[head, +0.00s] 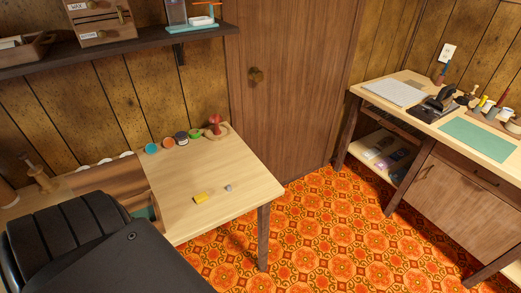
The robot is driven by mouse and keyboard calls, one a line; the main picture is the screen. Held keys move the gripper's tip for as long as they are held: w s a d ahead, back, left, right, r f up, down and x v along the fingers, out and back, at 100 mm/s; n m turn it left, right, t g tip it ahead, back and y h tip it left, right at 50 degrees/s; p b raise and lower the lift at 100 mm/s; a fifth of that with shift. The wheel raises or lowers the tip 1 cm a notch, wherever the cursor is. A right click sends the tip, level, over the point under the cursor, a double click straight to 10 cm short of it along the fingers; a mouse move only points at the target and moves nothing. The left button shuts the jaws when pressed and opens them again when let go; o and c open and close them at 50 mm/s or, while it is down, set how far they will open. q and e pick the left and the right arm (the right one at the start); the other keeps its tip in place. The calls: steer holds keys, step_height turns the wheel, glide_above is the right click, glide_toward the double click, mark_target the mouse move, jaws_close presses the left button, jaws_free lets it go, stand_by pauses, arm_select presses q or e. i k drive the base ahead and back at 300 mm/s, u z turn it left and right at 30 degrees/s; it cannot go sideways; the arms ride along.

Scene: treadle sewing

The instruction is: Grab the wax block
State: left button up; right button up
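A small yellow block (201,198), which looks like the wax block, lies flat on the light wooden table (185,230) towards its front edge. A tiny grey piece (228,188) lies just to its right, apart from it. Nothing covers the block. Neither my left nor my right gripper is in view.
Several small round containers (168,142) and a red-topped item (215,124) on a round base stand at the table's back. A wall shelf above holds small drawers (100,22), one labelled WAX. A workbench (450,112) stands at right; patterned floor between is clear.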

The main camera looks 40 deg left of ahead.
mark_target(201, 198)
steer(key=z, duration=0.25)
steer(key=i, duration=2.15)
steer(key=u, duration=1.3)
steer(key=i, duration=0.8)
steer(key=u, duration=1.25)
steer(key=i, duration=0.5)
steer(key=u, duration=1.35)
